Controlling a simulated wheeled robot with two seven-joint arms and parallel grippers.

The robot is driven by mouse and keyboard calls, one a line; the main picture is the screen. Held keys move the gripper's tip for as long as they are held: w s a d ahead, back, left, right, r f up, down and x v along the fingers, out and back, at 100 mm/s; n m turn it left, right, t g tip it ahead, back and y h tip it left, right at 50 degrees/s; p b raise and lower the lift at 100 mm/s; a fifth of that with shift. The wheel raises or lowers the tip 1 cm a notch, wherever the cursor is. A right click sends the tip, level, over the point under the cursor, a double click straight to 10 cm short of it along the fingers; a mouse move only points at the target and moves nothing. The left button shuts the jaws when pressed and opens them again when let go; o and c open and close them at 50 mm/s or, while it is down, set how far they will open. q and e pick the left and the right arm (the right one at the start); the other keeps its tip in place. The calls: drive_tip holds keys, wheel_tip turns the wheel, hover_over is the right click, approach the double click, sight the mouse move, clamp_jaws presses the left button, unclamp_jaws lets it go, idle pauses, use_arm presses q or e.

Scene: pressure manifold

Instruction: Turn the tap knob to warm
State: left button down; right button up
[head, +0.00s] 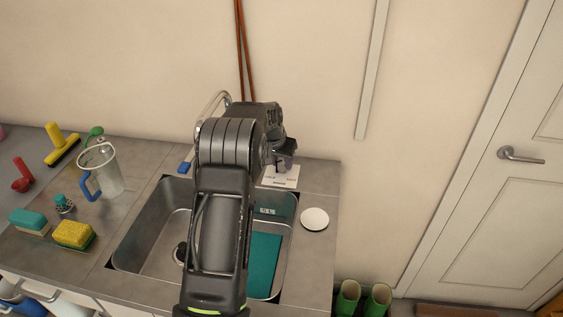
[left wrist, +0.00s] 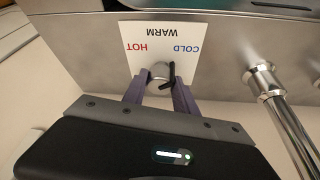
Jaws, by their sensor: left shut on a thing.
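The tap knob (left wrist: 159,72) is a small silver knob with a black pointer on its right side in the left wrist view. It sits at the white label (left wrist: 160,47) reading HOT, WARM and COLD, which appears upside down there. The exact mark the pointer faces is hard to tell. My left gripper (left wrist: 160,88) has its purple fingers on both sides of the knob, shut on it. In the head view the left gripper (head: 285,158) is above the label (head: 280,180), and the knob is hidden. My right gripper is not in view.
The faucet (head: 213,103) rises behind the steel sink (head: 150,232), largely covered by my left arm. A white disc (head: 314,219) lies right of the sink. A jug (head: 107,168), sponges (head: 74,235) and brushes (head: 63,146) stand on the left counter.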

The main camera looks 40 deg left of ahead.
use_arm(q)
drive_tip(key=n+y, duration=0.1)
drive_tip(key=n, duration=0.1)
drive_tip(key=n+y, duration=0.1)
drive_tip(key=n, duration=0.2)
drive_tip(key=shift+w+d+n+g+b, duration=0.1)
drive_tip(key=shift+d+n+g+b, duration=0.1)
drive_tip(key=shift+n+g+b, duration=0.15)
drive_tip(key=n+g, duration=0.1)
drive_tip(key=n, duration=0.1)
drive_tip(key=n+g+y+b, duration=0.1)
drive_tip(key=n, duration=0.2)
drive_tip(key=shift+w+n, duration=0.1)
drive_tip(key=shift+n, duration=0.25)
drive_tip(key=c, duration=1)
unclamp_jaws()
drive_tip(key=shift+d+r, duration=0.25)
drive_tip(key=shift+r, duration=0.2)
drive_tip(key=w+b+v, duration=0.1)
drive_tip(key=b+v, duration=0.1)
drive_tip(key=v, duration=0.4)
drive_tip(key=shift+s+r, duration=0.35)
drive_tip(key=shift+s, duration=0.15)
